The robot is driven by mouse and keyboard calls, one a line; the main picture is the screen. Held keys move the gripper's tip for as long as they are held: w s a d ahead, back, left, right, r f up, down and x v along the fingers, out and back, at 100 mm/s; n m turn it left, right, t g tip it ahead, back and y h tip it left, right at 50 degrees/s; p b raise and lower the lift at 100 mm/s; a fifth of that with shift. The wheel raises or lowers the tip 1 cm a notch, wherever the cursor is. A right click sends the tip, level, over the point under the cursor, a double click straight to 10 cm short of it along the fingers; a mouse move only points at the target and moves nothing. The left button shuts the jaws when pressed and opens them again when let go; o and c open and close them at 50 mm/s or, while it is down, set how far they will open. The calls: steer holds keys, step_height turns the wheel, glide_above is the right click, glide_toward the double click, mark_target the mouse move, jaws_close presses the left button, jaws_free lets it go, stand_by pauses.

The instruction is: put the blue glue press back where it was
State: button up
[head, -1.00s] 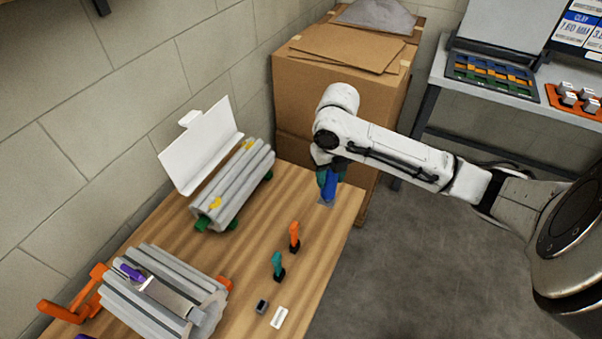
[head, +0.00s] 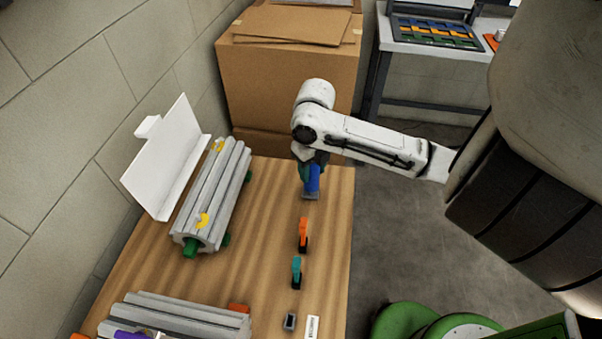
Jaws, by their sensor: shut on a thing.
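The blue glue press (head: 312,181) is under the end of my arm, over the far right part of the wooden table. My gripper (head: 309,172) is shut on it and points down. The fingers are small and partly hidden by the arm's end. I cannot tell whether the press touches the tabletop or hangs just above it. An orange tool (head: 303,233) and a teal tool (head: 296,271) stand upright in dark bases, in a row nearer than the press. A small dark grey holder (head: 290,321) stands at the near end of this row and looks empty.
A grey ribbed blower with green ends (head: 212,195) and an open white cover (head: 168,160) lie left on the table (head: 262,215). A second grey blower (head: 190,315) is at the near left. Cardboard boxes (head: 285,90) stand behind the table. A white label (head: 312,328) lies at the near right.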

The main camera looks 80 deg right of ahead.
steer(key=shift+f, duration=0.2)
steer(key=shift+f, duration=0.1)
steer(key=o, duration=1.1)
steer(key=shift+c, duration=0.2)
step_height(320, 180, up, 12)
steer(key=shift+r, duration=0.1)
